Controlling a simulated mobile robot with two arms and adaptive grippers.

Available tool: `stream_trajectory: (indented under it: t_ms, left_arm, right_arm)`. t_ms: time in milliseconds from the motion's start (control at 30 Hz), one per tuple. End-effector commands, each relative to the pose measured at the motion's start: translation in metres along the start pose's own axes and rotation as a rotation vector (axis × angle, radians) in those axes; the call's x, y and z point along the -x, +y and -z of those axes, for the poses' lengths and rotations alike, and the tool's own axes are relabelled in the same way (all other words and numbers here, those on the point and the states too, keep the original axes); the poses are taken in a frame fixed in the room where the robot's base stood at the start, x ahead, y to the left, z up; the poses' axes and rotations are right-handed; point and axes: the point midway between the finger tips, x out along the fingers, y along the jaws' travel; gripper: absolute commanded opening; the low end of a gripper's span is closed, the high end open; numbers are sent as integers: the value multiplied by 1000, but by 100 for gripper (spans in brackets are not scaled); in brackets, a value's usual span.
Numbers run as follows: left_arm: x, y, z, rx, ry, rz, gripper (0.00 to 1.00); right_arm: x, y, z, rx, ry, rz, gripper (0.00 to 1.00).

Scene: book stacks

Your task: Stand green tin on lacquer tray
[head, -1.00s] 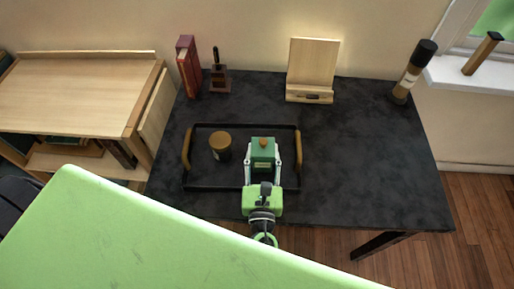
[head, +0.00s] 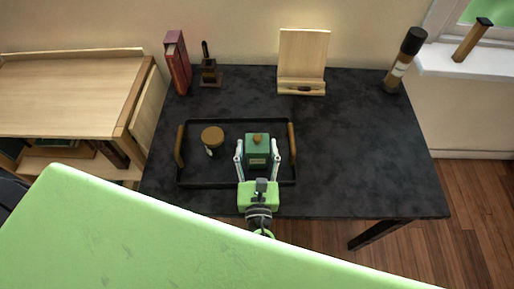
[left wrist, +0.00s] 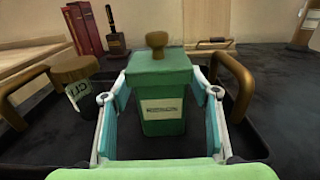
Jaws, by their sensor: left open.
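The green tin (head: 258,156), with a brown knob and a pale label, stands upright on the black lacquer tray (head: 219,179), in its right half. It also shows upright in the middle of the left wrist view (left wrist: 160,95). My left gripper (head: 258,162) is open, with one finger on each side of the tin. In the left wrist view (left wrist: 160,120) gaps show between the fingers and the tin's sides. The tray has a wooden handle at each end. My right gripper is not in view.
A jar with a brown lid (head: 212,136) stands in the tray's left half. Red books (head: 177,64), a dark stamp-like object (head: 209,70) and a wooden stand (head: 302,62) line the table's back. A dark bottle (head: 405,60) stands at the back right. The table's right side is clear.

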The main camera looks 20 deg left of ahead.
Motion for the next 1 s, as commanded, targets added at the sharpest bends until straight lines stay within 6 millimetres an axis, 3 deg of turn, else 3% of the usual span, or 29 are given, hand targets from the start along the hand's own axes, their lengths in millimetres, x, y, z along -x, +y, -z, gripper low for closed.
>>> stream_trajectory:
  t_ms: [500,700,1000]
  left_arm:
    - [101,0,3,0,5,2,55]
    - [117,0,2,0,3,1,55]
    - [118,0,1,0,2,1,55]
  right_arm:
    - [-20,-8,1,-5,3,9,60]
    - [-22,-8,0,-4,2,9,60]
    - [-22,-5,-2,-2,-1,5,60]
